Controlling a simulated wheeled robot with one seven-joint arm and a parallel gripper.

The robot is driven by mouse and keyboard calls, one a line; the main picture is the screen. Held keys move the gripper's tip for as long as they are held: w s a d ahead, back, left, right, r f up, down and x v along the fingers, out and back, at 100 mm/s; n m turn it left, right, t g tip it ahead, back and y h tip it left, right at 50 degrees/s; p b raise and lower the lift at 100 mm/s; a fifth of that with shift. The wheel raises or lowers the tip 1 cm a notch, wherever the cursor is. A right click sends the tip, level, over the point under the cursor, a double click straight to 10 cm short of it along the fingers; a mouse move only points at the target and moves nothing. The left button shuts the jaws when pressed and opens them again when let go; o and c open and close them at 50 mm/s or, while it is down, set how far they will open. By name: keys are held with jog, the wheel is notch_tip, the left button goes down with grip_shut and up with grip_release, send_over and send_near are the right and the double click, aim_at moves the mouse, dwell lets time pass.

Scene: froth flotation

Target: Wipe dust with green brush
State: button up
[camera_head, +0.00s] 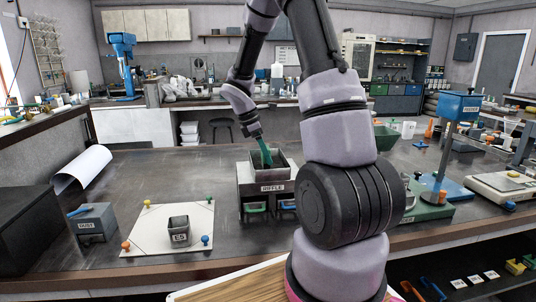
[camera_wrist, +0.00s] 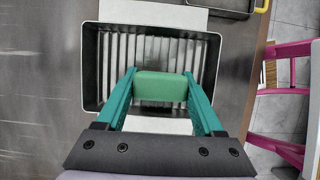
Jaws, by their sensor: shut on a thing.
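The green brush (camera_wrist: 161,88) shows in the wrist view as a green block between the teal fingers of my gripper (camera_wrist: 160,76). My gripper is shut on it, over the dark metal box with a slatted floor. In the head view this is the box labelled RIFFLE (camera_head: 272,187), at the middle of the bench. There my gripper (camera_head: 265,152) points down at the box's open top. The brush's lower end is hidden, so I cannot tell whether it touches the slats. I cannot make out any dust.
A grey DUST box (camera_head: 93,222) stands at the left, beside a white sheet (camera_head: 150,238) holding a small ES cup (camera_head: 180,230). A blue-topped machine (camera_head: 455,110) and a scale (camera_head: 508,186) stand at the right. The bench's left middle is clear.

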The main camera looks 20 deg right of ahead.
jog(key=shift+w+d, duration=0.3)
jog(key=shift+w, duration=0.7)
jog(key=shift+w+d, duration=0.25)
jog(key=shift+w, duration=0.75)
jog(key=shift+w+d, duration=0.3)
jog(key=shift+w, duration=0.7)
jog(key=shift+w+d+r, duration=0.2)
jog(key=shift+w+r, duration=0.05)
jog(key=shift+w, duration=0.3)
jog(key=shift+w+d+r, duration=0.1)
jog(key=shift+w+r, duration=0.05)
jog(key=shift+r, duration=1.3)
jog(key=shift+c, duration=0.7)
jog(key=shift+r, duration=0.35)
grip_shut()
jog(key=shift+r, duration=1.05)
